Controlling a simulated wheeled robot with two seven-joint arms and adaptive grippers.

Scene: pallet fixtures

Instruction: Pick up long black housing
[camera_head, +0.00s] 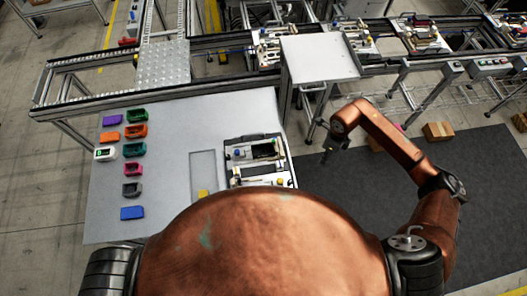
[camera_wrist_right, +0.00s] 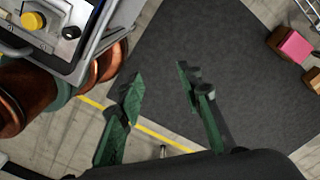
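A fixture pallet (camera_head: 256,160) at the table's right side also holds a dark part; I cannot tell which one is the long black housing. My right gripper (camera_head: 328,149) hangs off the table's right side, over the dark floor mat, far from the housings. In the right wrist view it (camera_wrist_right: 160,98) is open with nothing between its fingers. My left gripper is not in view.
A raised white panel (camera_head: 319,58) stands behind, beside the conveyor with more pallets. The table's middle is mostly bare.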

